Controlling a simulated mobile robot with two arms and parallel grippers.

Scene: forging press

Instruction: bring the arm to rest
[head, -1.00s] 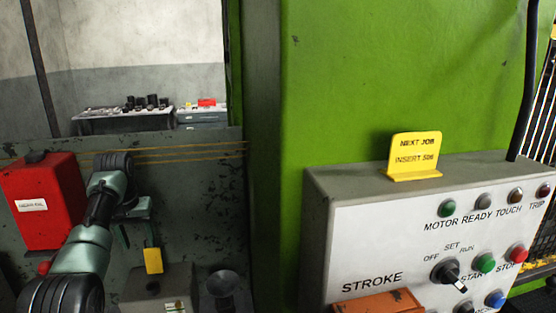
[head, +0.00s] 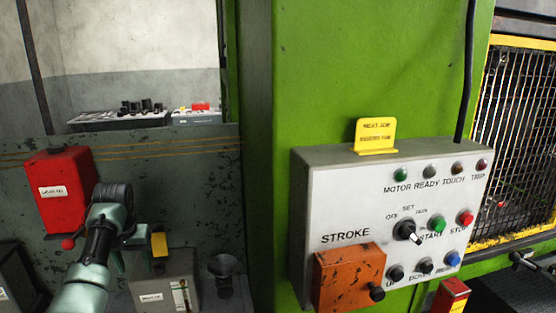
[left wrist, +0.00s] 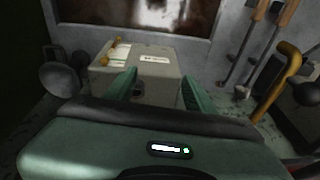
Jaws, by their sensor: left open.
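My left arm comes in from the lower left of the head view, and its green gripper (head: 133,256) hangs beside the grey box (head: 165,276). In the left wrist view the two green fingers (left wrist: 163,92) stand apart with nothing between them. The grey box (left wrist: 152,72), with a white label and yellow-orange knobs, lies beyond the fingertips. I cannot tell how far the fingers are from it. My right gripper is in neither view.
A red box (head: 62,190) is on the dark wall left of my arm. A dark funnel (head: 224,273) stands right of the grey box. The control panel (head: 340,190) juts from the green press. In the left wrist view a hooked yellow handle (left wrist: 282,82) stands at right.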

